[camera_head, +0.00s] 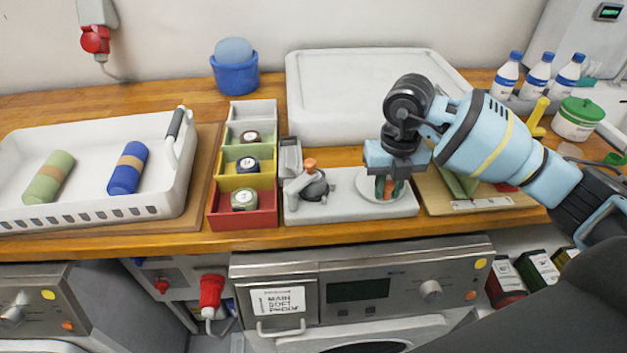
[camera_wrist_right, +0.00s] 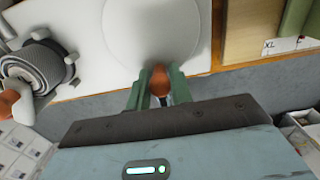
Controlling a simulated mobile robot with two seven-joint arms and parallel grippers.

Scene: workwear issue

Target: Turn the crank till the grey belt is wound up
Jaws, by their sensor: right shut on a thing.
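A white base (camera_head: 345,211) stands on the wooden counter. On its left is the grey belt (camera_head: 317,188), wound in a coil on a spool with an orange-topped crank arm; the coil also shows in the wrist view (camera_wrist_right: 42,66). On its right is a round white disc (camera_head: 365,184), also in the wrist view (camera_wrist_right: 150,30). My right gripper (camera_head: 387,188) points down at the disc, its green fingers shut on an orange-brown knob (camera_wrist_right: 160,84) near the disc's edge. The knob's lower part is hidden. My left gripper is out of view.
A white basket (camera_head: 85,207) with two rolls stands at left. Coloured bins (camera_head: 243,216) with small rolls are left of the base. A white tray (camera_head: 365,75) lies behind. Bottles (camera_head: 537,76) and a green-lidded tub (camera_head: 577,115) stand right. Machines are below the counter.

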